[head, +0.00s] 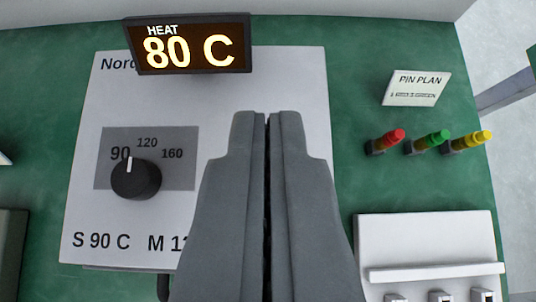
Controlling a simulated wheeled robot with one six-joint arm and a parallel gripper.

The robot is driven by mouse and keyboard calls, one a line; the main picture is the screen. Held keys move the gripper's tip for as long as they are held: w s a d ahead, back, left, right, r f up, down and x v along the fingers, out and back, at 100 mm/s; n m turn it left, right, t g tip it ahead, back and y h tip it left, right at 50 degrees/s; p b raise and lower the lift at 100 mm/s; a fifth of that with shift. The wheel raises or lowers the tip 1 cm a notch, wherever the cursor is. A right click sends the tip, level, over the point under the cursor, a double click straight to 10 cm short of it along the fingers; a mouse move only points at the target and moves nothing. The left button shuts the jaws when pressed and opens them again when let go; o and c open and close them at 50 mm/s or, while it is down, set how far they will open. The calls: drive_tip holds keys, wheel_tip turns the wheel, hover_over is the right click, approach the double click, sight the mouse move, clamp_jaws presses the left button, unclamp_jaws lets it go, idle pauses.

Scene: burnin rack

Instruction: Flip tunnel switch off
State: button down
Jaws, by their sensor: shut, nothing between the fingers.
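My gripper (267,118) is shut and empty, pointing away from me over the middle of the white panel (290,75). It hides the panel's right-centre part. A black round knob (136,180) sits on a grey dial plate (182,175) marked 90, 120 and 160, left of my gripper. Its white mark points up, near the 90. The panel reads S 90 C and M 1-something, the rest hidden. No switch labelled tunnel can be made out; one may be behind my gripper.
A display (188,45) reading HEAT 80 C stands at the panel's top. Red (394,136), green (438,138) and yellow (480,138) pins stand at right, below a PIN PLAN card (416,88). A white fixture (425,240) is lower right. The green surface between is clear.

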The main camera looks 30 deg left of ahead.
drive_tip(key=shift+w+r+v, duration=0.1)
drive_tip(key=shift+r+v, duration=0.05)
drive_tip(key=shift+v, duration=0.65)
drive_tip(key=shift+w+r+v, duration=0.1)
drive_tip(key=shift+r+v, duration=0.05)
drive_tip(key=shift+v, duration=0.65)
drive_tip(key=shift+a, duration=0.1)
drive_tip(key=s+d+r+m+t+h, duration=0.1)
drive_tip(key=s+d+r, duration=0.25)
drive_tip(key=s, duration=0.35)
drive_tip(key=s+d+r+m+t+h, duration=0.1)
drive_tip(key=s+d+r+t, duration=0.1)
drive_tip(key=s+d, duration=0.4)
drive_tip(key=s+d+r+m+t+h, duration=0.1)
drive_tip(key=s+d+r+m, duration=0.2)
drive_tip(key=s, duration=0.5)
drive_tip(key=s+d+m+t+h, duration=0.1)
drive_tip(key=s+d, duration=0.3)
drive_tip(key=s, duration=0.7)
drive_tip(key=s+d+f+t+h, duration=0.1)
drive_tip(key=s+d+t, duration=0.2)
drive_tip(key=s, duration=0.8)
drive_tip(key=shift+s+d+f+m+t+h, duration=0.3)
drive_tip(key=shift+d+m+t+h, duration=0.1)
drive_tip(key=shift+d, duration=0.15)
